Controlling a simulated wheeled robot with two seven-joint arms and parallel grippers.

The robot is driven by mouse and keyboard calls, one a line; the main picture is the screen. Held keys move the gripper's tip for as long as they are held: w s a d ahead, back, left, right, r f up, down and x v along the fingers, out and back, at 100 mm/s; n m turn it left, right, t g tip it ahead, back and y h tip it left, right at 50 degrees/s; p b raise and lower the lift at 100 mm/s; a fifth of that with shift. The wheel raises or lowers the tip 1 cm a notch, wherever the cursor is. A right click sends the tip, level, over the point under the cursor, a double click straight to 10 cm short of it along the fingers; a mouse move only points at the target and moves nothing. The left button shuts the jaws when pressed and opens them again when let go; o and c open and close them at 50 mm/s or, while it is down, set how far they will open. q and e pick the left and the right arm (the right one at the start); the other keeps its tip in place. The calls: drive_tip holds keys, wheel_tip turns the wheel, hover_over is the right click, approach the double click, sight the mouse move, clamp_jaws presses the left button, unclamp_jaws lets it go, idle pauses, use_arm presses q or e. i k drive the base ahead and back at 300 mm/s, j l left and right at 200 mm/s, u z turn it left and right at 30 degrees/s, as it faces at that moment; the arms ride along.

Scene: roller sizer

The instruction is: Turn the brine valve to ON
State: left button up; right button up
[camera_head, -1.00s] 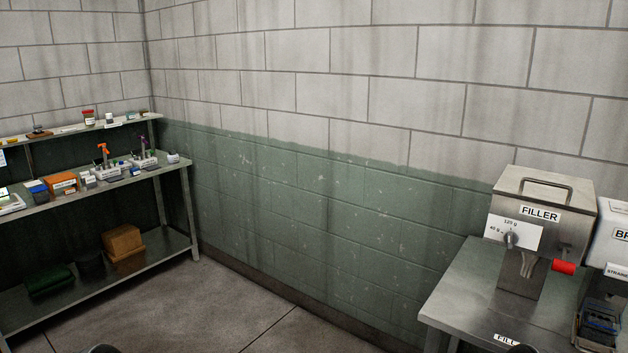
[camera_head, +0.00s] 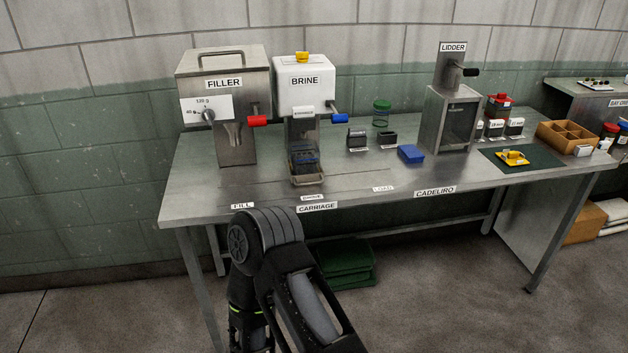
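The white BRINE dispenser (camera_head: 304,98) stands on the steel bench, right of the FILLER. A blue-tipped handle (camera_head: 338,117) sticks out from its lower right side, and a yellow knob (camera_head: 302,57) sits on its top. I cannot tell which of these is the valve, and no ON mark is readable. A dark carriage with a tray (camera_head: 306,165) sits below the dispenser. Part of my black arm shows at the bottom centre, in front of the bench edge. Neither of my grippers is in view.
The steel FILLER (camera_head: 222,105) with a red handle (camera_head: 257,121) stands left of the dispenser. A green-lidded jar (camera_head: 381,113), a blue block (camera_head: 411,153) and the LIDDER (camera_head: 450,115) stand to the right. The bench front (camera_head: 260,196) is mostly clear.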

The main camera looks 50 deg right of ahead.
sight(301, 57)
drive_tip(key=z, duration=1.6)
